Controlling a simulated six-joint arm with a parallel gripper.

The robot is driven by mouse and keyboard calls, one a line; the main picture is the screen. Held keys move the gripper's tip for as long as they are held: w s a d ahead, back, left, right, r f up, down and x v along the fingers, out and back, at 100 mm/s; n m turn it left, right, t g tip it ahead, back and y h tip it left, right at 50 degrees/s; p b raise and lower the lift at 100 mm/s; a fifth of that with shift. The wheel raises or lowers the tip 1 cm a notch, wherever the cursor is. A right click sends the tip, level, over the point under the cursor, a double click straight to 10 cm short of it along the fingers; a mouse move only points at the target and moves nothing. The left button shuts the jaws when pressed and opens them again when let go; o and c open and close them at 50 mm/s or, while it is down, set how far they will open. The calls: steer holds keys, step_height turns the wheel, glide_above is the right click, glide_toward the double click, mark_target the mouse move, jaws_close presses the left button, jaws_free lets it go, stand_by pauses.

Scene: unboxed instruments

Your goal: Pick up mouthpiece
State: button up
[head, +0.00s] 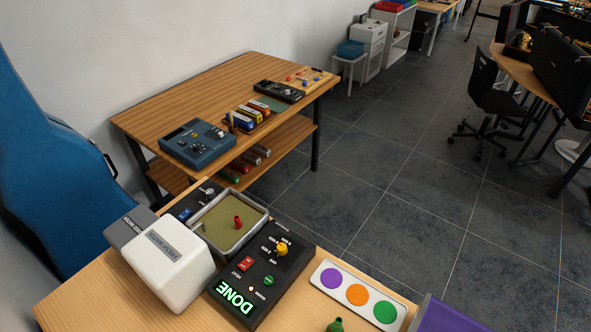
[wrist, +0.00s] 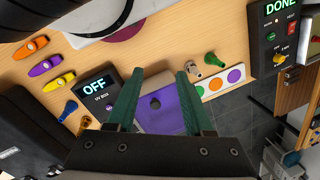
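Several small mouthpiece-like pieces are in view. A red one (head: 238,223) stands in the shallow tray (head: 262,224) in the head view. A green one (head: 337,325) shows at the bottom edge there, and a green one also shows in the wrist view (wrist: 212,60). A silvery one (wrist: 193,69) lies close to my right fingertip. A blue one (wrist: 68,110) and an orange one (wrist: 84,124) lie at the left. My gripper (wrist: 160,75) has its green fingers spread, with no held piece visible between them. Beyond them is a purple surface (wrist: 165,118) with a dark spot.
A black box reading DONE (head: 268,270) stands beside the white box (head: 168,262). A card with purple, orange and green dots (head: 357,293) lies to its right. The wrist view shows a UV box reading OFF (wrist: 97,90) and several kazoo-like pieces (wrist: 45,67).

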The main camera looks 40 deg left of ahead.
steer(key=w+a+f+n+t, duration=0.2)
steer(key=w+a+n, duration=0.1)
steer(key=w, duration=0.2)
steer(key=w+a+f+n+t, duration=0.1)
steer(key=w+a+f+n, duration=0.15)
steer(key=w, duration=0.35)
steer(key=n+t+y, duration=0.4)
steer(key=n+y, duration=0.6)
steer(key=n, duration=0.2)
glide_toward(238, 222)
steer(key=x, duration=0.8)
steer(key=shift+a, duration=0.1)
jaws_close()
